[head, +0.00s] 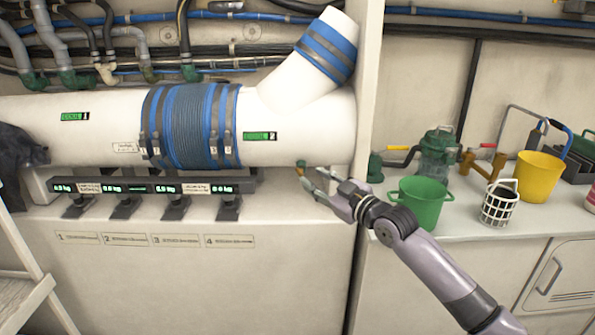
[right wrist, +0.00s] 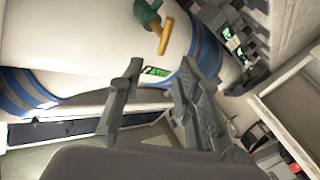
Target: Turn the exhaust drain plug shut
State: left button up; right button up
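The drain plug (head: 301,166), a small green fitting with a yellow-brown handle, sits low on the right part of the thick white exhaust pipe (head: 295,145). In the right wrist view the green plug body (right wrist: 147,14) and its yellow T-shaped handle (right wrist: 166,37) show at the top, beyond the fingertips. My right gripper (head: 314,181) is just right of and below the plug. Its fingers are spread and empty, as the right wrist view (right wrist: 160,72) shows; they look apart from the handle. My left gripper is not in view.
A blue ribbed hose with clamps (head: 190,125) wraps the pipe. Below are a row of small displays (head: 140,187) on brackets. A white panel edge (head: 365,90) stands right of the pipe. The right bench holds a green bucket (head: 420,203), yellow bucket (head: 540,176) and white basket (head: 499,203).

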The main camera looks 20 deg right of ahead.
aim_at(299, 169)
jog(key=x, duration=0.6)
jog(key=shift+w+a+b, duration=0.1)
jog(key=shift+w+b, duration=0.15)
jog(key=shift+b, duration=0.15)
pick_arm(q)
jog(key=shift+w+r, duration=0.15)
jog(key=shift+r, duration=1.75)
pick_arm(e)
jog(key=shift+x, duration=0.8)
jog(key=shift+c, duration=0.5)
grip_shut()
